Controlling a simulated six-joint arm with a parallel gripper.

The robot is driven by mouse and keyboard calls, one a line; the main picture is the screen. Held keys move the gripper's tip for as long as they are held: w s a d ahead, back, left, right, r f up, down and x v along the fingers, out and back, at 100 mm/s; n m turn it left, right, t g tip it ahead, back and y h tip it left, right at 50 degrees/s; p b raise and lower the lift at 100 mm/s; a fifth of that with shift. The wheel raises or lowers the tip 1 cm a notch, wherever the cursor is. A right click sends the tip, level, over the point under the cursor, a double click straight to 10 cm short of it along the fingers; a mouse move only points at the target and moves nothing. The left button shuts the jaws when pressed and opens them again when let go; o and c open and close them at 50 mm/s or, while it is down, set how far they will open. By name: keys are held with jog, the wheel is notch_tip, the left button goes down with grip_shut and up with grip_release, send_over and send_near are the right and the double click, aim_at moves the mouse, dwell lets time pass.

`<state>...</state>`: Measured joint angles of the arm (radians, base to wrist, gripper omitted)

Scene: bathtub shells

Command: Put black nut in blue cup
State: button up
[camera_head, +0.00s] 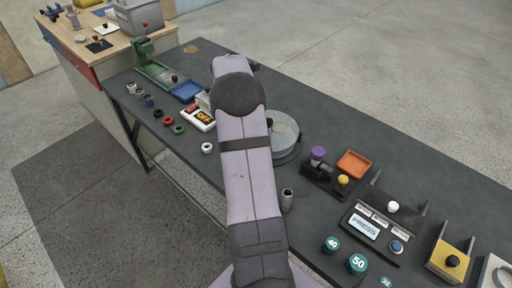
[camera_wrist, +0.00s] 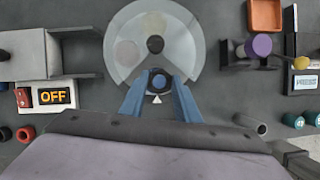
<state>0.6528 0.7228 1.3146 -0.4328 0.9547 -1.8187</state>
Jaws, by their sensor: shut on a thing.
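My gripper (camera_wrist: 158,88) has its two blue fingers shut on a dark ring, which looks like a black nut (camera_wrist: 149,82). It holds the nut at the near edge of a round grey disc (camera_wrist: 185,38). Blue shows through the middle of the nut; I cannot tell whether it is the blue cup beneath. Faint yellowish and reddish round patches show through the disc. In the head view my arm hides the gripper and part of the disc (camera_head: 289,128). Another black ring (camera_head: 158,113) lies on the table beside a red ring (camera_head: 168,121) and a green ring (camera_head: 179,129).
A black knob (camera_wrist: 155,44) stands at the disc's centre. An OFF switch box (camera_head: 201,118) stands to the left. A grey tube (camera_head: 287,199), a white ring (camera_head: 207,147) and a purple-topped fixture (camera_head: 318,155) are nearby. An orange tray (camera_head: 354,163) lies to the right.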

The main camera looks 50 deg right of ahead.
jog(key=shift+w+n+t, duration=0.1)
jog(key=shift+n+t, duration=0.3)
jog(key=shift+n, duration=0.6)
jog(key=shift+f+p, duration=0.95)
jog(key=shift+f, duration=4.05)
jog(key=shift+f, duration=0.2)
jog(key=shift+f, duration=0.35)
jog(key=shift+f, duration=0.1)
jog(key=o, duration=1.1)
jog(key=shift+d+r, duration=0.1)
jog(key=shift+r, duration=0.3)
jog(key=b+v, duration=0.2)
jog(key=v, duration=1)
jog(key=shift+r, duration=0.3)
